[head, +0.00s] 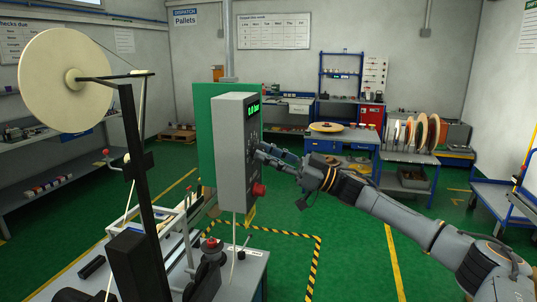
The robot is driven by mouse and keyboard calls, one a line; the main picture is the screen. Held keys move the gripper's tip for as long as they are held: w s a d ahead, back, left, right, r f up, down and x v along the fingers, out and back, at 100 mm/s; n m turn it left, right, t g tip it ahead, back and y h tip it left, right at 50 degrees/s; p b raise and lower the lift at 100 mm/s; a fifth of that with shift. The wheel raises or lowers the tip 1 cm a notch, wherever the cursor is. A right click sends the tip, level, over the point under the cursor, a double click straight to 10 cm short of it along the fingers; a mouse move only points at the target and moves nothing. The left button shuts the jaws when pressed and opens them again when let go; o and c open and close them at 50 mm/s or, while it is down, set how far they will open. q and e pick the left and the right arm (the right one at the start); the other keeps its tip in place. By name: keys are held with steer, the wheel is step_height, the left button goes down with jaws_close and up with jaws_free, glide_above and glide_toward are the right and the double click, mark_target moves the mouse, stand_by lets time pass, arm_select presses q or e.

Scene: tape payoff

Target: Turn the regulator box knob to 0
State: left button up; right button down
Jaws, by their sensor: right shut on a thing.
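The regulator box (229,145) is a tall grey box in the middle of the head view, with a small lit green display (253,109) high on its right face. The display's digits are too small to read surely. My right gripper (258,150) reaches in from the right and its fingertips are at that face, below the display. It is shut on the knob, which the fingers mostly hide. The knob's setting cannot be read. A red button (258,190) sits lower on the same face. My left gripper is not in view.
A large cream tape reel (65,80) on a dark post stands at the left, above a grey machine table (240,275). Yellow-black floor tape (318,260) runs around the machine. Benches and a rack of discs stand behind. Green floor is free at the right.

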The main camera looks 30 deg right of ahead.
steer(key=n+g, duration=0.2)
steer(key=n, duration=0.2)
steer(key=n+g, duration=0.2)
steer(key=n, duration=0.2)
steer(key=n+g, duration=0.1)
steer(key=n, duration=0.4)
steer(key=shift+w+d+r+g+y+p, duration=0.1)
steer(key=shift+w+r+g+y+p, duration=0.1)
steer(key=shift+g+y+p, duration=0.15)
steer(key=shift+n, duration=0.3)
steer(key=c, duration=1)
jaws_free()
steer(key=shift+c, duration=0.2)
steer(key=v, duration=1.2)
steer(key=shift+r, duration=0.1)
